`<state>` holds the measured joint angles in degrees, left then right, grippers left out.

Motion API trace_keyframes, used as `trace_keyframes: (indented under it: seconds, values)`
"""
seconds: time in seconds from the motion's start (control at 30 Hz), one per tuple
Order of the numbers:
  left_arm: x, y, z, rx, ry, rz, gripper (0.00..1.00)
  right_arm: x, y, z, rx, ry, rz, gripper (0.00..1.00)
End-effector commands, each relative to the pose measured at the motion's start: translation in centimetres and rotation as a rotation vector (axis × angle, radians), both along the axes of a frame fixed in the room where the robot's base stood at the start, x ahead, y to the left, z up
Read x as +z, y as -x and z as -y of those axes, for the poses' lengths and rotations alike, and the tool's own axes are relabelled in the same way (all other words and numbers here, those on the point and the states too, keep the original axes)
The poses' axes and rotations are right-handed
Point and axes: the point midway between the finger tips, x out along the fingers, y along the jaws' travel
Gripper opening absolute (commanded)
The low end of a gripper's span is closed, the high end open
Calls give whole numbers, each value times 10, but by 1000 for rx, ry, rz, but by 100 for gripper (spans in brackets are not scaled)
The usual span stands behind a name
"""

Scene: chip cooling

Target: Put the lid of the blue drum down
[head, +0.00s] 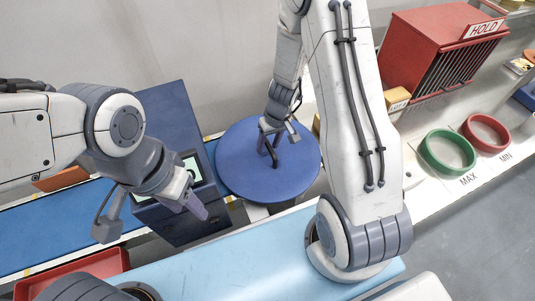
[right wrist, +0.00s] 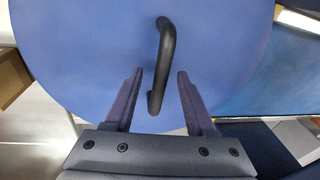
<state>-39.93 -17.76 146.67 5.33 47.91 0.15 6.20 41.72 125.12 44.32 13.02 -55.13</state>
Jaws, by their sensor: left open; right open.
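The round blue lid (head: 297,172) lies flat-side up in the middle of the head view, with a black bar handle (head: 273,157) on top. The lid also fills most of the right wrist view (right wrist: 80,50). My right gripper (head: 279,135) is over the lid, open. In the right wrist view the near end of the handle (right wrist: 162,70) shows between its two spread fingers, with gaps on both sides. The drum body is hidden under the lid, and I cannot tell how the lid sits on it. My left gripper (head: 152,214) is open and empty, left of the lid.
A dark blue box with a lit screen (head: 192,168) stands left of the lid. A red tray (head: 75,272) is at lower left. At right are a red HOLD cabinet (head: 420,50), a green ring (head: 428,160) and a red ring (head: 505,143). A light blue surface (head: 220,272) in front is clear.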

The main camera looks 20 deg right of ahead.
Motion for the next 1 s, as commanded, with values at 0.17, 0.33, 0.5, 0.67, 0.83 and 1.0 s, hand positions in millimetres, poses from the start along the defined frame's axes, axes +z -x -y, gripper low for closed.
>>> trace_keyframes:
  seconds: [0.17,0.33,0.5,0.67,0.83,1.0]
  values:
    - [-2,0,0,0,0,0,50,-6,-1,-1,0,2,2,56]
    - [-2,0,0,0,0,0,50,-5,-1,-1,0,1,2,40]
    - [-2,0,0,0,0,0,50,-5,-1,-1,0,1,1,0]
    - [-2,0,0,0,0,0,50,-5,-1,-1,1,1,1,0]
    - [-2,0,0,0,0,0,50,-5,-1,0,1,1,2,0]
    - [-2,0,0,0,0,0,50,-5,-1,0,1,2,2,0]
